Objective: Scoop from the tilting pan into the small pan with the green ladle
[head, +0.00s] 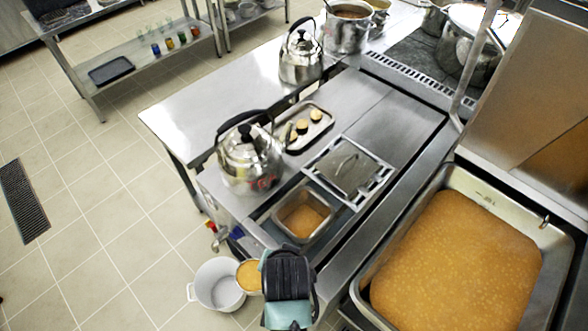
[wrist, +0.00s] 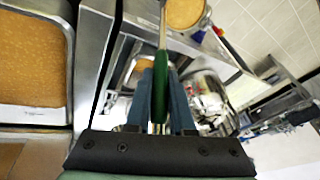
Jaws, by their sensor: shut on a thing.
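The tilting pan (head: 455,265) at the right holds a broad layer of orange-brown food, and its lid is raised. It also shows at the left of the wrist view (wrist: 69,50). A small rectangular pan (head: 303,216) set into the counter has similar food in it; it shows partly behind my gripper in the wrist view. My gripper (wrist: 160,88) is shut on the green handle of the ladle (wrist: 161,92). The ladle's bowl (head: 250,277) is full of orange-brown food and is held off the counter's near end, left of my gripper in the head view.
A white pot (head: 218,284) stands low beside the counter, just left of the ladle bowl in the picture. A large kettle (head: 248,158) stands left of the small pan, with a tray (head: 305,128) behind. A metal lid (head: 346,168) lies right of the small pan.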

